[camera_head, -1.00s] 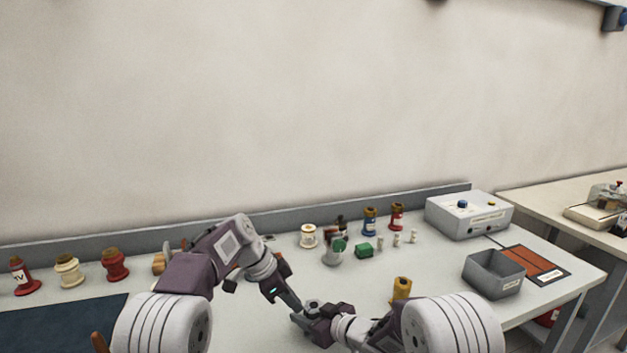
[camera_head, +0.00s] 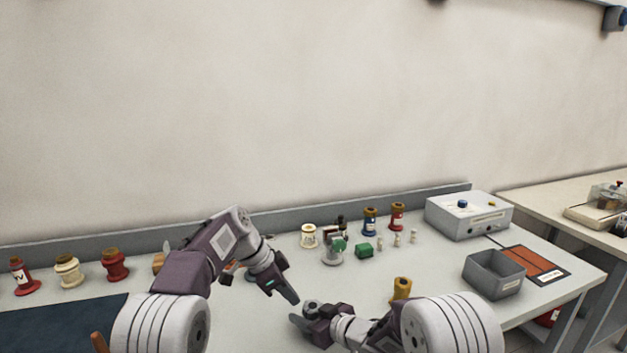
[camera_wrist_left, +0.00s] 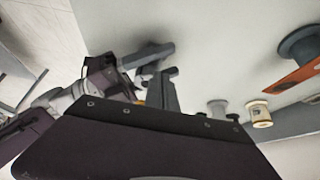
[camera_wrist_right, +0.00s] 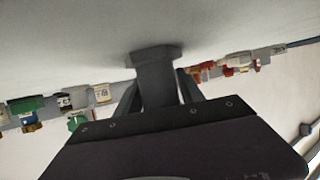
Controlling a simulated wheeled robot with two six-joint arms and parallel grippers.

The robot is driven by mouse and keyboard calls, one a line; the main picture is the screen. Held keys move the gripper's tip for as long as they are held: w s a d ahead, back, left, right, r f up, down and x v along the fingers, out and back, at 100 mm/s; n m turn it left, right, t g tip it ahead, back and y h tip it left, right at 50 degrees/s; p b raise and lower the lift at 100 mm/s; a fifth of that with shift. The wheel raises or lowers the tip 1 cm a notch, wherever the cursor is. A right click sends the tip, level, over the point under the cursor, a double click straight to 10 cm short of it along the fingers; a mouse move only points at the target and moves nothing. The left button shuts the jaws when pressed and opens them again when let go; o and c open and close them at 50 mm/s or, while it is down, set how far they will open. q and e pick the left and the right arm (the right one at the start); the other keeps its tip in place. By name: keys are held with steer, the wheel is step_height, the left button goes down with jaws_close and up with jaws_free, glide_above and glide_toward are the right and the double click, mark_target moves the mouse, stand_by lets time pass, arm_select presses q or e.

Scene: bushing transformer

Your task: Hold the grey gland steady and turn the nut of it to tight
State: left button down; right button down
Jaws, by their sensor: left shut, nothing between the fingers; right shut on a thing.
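The grey gland (camera_wrist_right: 155,58) is between the fingers of my right gripper (camera_wrist_right: 158,95), which is shut on it. In the right wrist view its wider, angular end sticks out beyond the fingertips. In the head view the gland (camera_head: 312,305) is small and partly merged with my right gripper (camera_head: 300,318), so I cannot tell its nut apart. My left gripper (camera_head: 292,297) is shut and empty, pointing down, a little up and left of the gland with a small gap. In the left wrist view the left fingers (camera_wrist_left: 163,92) show near the right gripper.
Several bushings stand at the back left, including a red one (camera_head: 115,265). A yellow piece (camera_head: 402,288) stands behind my right arm. Small parts and a green block (camera_head: 364,250) sit mid-table. A grey bin (camera_head: 494,274) and a control box (camera_head: 469,215) are at the right.

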mark_target(313, 309)
arm_select(q)
step_height(313, 309, up, 4)
steer(key=shift+r, duration=0.15)
steer(key=s+d+f, duration=0.1)
steer(key=s+f, duration=0.2)
steer(key=f, duration=0.3)
steer(key=shift+d, duration=0.15)
stand_by(0.6)
steer(key=shift+w+d, duration=0.1)
steer(key=shift+d, duration=0.15)
stand_by(0.6)
steer(key=shift+w+a, duration=0.1)
